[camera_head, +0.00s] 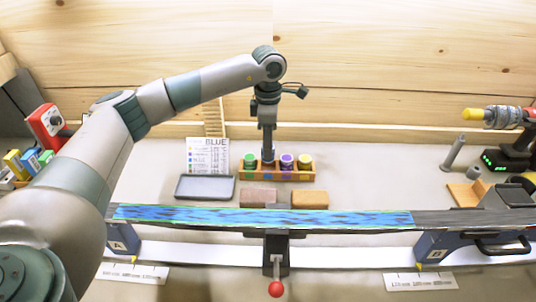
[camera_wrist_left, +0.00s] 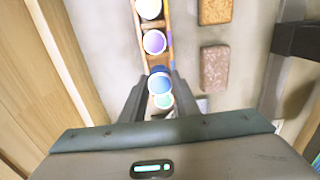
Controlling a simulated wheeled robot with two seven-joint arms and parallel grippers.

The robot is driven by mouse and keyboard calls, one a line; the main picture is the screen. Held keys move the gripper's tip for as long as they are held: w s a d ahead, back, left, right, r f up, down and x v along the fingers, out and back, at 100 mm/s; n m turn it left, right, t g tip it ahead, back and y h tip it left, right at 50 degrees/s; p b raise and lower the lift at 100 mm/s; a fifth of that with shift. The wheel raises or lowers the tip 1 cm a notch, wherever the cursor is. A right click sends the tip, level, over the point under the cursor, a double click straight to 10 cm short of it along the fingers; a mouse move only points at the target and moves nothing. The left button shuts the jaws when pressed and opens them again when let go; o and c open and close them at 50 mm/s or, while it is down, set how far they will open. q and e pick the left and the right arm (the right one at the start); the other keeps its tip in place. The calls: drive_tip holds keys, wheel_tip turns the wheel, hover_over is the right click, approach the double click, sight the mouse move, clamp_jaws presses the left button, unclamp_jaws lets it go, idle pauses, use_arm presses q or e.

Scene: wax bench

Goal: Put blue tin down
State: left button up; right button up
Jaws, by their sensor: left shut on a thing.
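The blue tin (camera_wrist_left: 160,83) shows a pale lid and dark blue side between the fingers of my left gripper (camera_wrist_left: 163,78) in the wrist view. The gripper is shut on it. In the head view my left gripper (camera_head: 267,158) points straight down at the wooden rack (camera_head: 278,176), between the green tin (camera_head: 250,161) and the purple tin (camera_head: 287,161). The blue tin is mostly hidden there by the fingers. It lines up with the row; I cannot tell whether it rests on the rack's base. The yellow tin (camera_head: 305,161) stands at the right end.
Two blocks, brown (camera_head: 258,197) and tan (camera_head: 310,199), sit in front. A long blue-patterned ski (camera_head: 260,216) spans the bench's front on supports. A drill (camera_head: 505,135) stands far right.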

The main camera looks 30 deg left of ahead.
use_arm(q)
drive_tip(key=shift+f, duration=0.1)
use_arm(e)
drive_tip(key=shift+r, duration=0.15)
use_arm(q)
drive_tip(key=shift+f+p, duration=0.35)
wheel_tip(320, 180, down, 3)
drive_tip(key=shift+r+p, duration=0.15)
drive_tip(key=shift+p, duration=0.5)
drive_tip(key=shift+f, duration=0.2)
use_arm(e)
drive_tip(key=shift+s+d+r, duration=0.15)
drive_tip(key=shift+s+r, duration=0.55)
use_arm(q)
drive_tip(key=shift+f, duration=0.15)
drive_tip(key=o, duration=1.1)
use_arm(e)
drive_tip(key=shift+w+f, duration=0.1)
drive_tip(key=shift+w, duration=0.05)
